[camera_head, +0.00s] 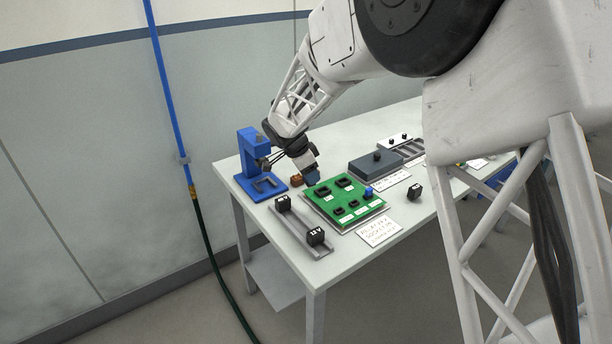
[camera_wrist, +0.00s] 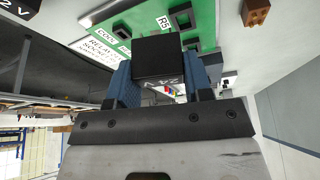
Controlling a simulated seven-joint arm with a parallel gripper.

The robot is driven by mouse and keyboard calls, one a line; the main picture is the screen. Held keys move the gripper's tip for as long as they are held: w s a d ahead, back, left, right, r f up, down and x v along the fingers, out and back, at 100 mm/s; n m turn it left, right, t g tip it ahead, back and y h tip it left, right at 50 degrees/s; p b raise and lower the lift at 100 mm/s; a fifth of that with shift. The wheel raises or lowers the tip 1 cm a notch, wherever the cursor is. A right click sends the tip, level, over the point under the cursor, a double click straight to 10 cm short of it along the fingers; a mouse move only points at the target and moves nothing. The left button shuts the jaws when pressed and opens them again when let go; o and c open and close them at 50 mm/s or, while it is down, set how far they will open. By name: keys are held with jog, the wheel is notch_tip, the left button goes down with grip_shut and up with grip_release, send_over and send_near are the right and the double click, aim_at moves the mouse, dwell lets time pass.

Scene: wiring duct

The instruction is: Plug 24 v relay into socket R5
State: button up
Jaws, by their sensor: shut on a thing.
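My gripper (camera_wrist: 162,82) is shut on a black relay (camera_wrist: 160,58), its blue fingers on either side of it. Part of a printed label shows on the relay's near face, too cut off to read fully. In the head view my gripper (camera_head: 311,178) is over the back left edge of the green board (camera_head: 323,209); the held relay cannot be made out there. In the wrist view the board (camera_wrist: 205,22) lies beyond the relay. The R5 label (camera_wrist: 163,20) shows beside a dark socket (camera_wrist: 182,14), which is partly hidden behind the held relay.
A grey rail (camera_head: 298,226) carries two black relays, the nearer marked 12 V (camera_head: 316,237). A blue press-like fixture (camera_head: 248,160) stands at left, a brown block (camera_head: 297,180) by my gripper. A blue part (camera_head: 368,192) sits on the board; another black relay (camera_head: 414,192) stands right.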

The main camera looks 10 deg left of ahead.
jog(key=w+d+m+g, duration=0.3)
jog(key=w+m+g, duration=0.2)
jog(key=m, duration=1)
jog(key=shift+w+d+r+g+y, duration=0.3)
jog(key=shift+w+y, duration=0.1)
jog(key=shift+w, duration=0.35)
jog(key=shift+f, duration=0.2)
jog(key=shift+f, duration=2.7)
jog(key=shift+f, duration=1.1)
jog(key=o, duration=1)
